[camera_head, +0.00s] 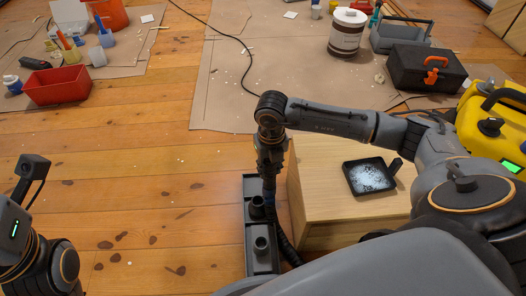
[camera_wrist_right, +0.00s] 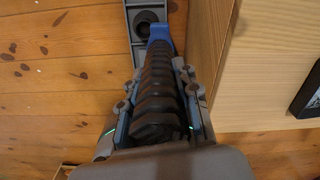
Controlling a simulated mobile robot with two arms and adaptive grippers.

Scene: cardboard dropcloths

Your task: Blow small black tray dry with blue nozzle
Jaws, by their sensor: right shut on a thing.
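The small black tray (camera_head: 351,180) lies on top of a pale wooden box, with white specks or droplets over its inside. Its edge also shows at the right of the right wrist view (camera_wrist_right: 302,104). My right gripper (camera_head: 269,185) points down left of the box and is shut on the ribbed black body of the blue nozzle (camera_wrist_right: 160,42). My left gripper's fingers are out of view.
The wooden box (camera_head: 320,205) stands right beside the holder. A black hose (camera_head: 286,245) runs down past the holder. A yellow machine (camera_head: 480,125), a black toolbox (camera_head: 425,72) and a red bin (camera_head: 57,85) stand farther off. The floor left of the holder is clear.

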